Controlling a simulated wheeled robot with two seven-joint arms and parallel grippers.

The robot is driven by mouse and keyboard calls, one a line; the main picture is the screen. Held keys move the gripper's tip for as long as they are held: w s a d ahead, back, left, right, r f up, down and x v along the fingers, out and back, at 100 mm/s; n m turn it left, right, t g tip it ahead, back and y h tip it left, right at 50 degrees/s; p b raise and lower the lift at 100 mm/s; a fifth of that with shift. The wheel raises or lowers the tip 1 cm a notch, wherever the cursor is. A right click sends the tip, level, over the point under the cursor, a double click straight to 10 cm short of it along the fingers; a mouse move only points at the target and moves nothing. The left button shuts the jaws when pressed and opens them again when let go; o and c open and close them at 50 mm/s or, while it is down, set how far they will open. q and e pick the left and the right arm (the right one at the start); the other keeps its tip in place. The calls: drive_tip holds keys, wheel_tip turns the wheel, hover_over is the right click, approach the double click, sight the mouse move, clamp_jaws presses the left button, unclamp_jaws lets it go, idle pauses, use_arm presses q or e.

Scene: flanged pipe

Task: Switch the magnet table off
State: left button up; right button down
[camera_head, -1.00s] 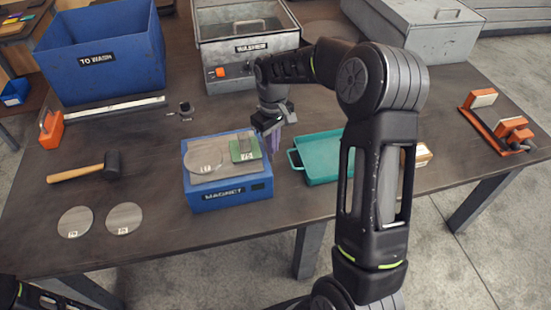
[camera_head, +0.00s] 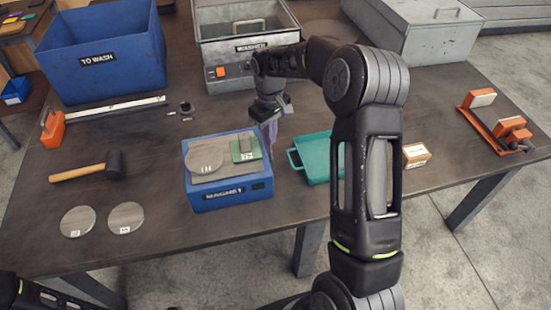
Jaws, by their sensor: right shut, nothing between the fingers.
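The magnet table (camera_head: 206,200) is a blue block with a front label and a small dark panel (camera_head: 258,186) at the right of its front. On its grey top lie a round metal disc (camera_head: 205,156) and a green piece with a grey part (camera_head: 244,150). My right gripper (camera_head: 271,146) is shut and empty, pointing down just behind and right of the block's right edge; its purple fingertips are small, and I cannot tell whether they touch the block. Of my left arm, only a link shows at the bottom left; its gripper is out of view.
A teal tray (camera_head: 294,159) stands right of the magnet table, partly behind my right arm. The washer (camera_head: 212,45) and blue "TO WASH" bin (camera_head: 62,88) stand behind. A mallet (camera_head: 80,172) and two discs (camera_head: 78,222) lie left. A small box (camera_head: 416,157) sits right.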

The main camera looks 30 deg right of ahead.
wheel_tip(320, 180, up, 9)
drive_tip(key=s+p, duration=0.2)
drive_tip(key=p, duration=0.3)
drive_tip(key=shift+a+f, duration=0.15)
drive_tip(key=shift+a, duration=0.2)
drive_tip(key=shift+w, duration=0.15)
